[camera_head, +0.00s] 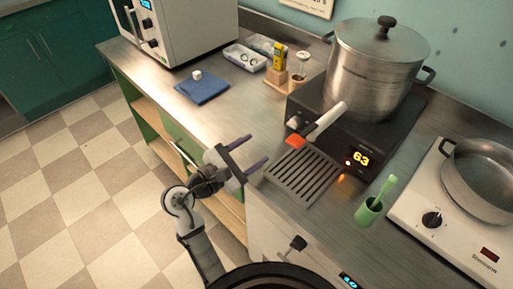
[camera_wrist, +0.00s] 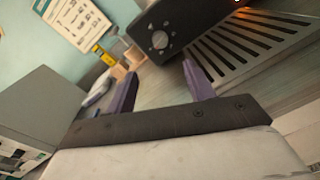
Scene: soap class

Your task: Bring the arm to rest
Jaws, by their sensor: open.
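My gripper (camera_head: 253,157) is open and empty, with its two purple fingers spread apart. In the head view it hangs over the front edge of the steel counter (camera_head: 222,124), left of the slotted drain grate (camera_head: 303,176). My arm is bent and reaches up from the lower middle of the picture. In the wrist view my gripper (camera_wrist: 158,82) points toward the counter and wall, with nothing between the fingers.
A hot plate (camera_head: 345,130) reading 63 carries a large lidded pot (camera_head: 375,75). A green cup (camera_head: 368,212), blue cloth (camera_head: 202,90), microwave (camera_head: 185,30) and second pan (camera_head: 480,185) stand around. Floor at left is clear.

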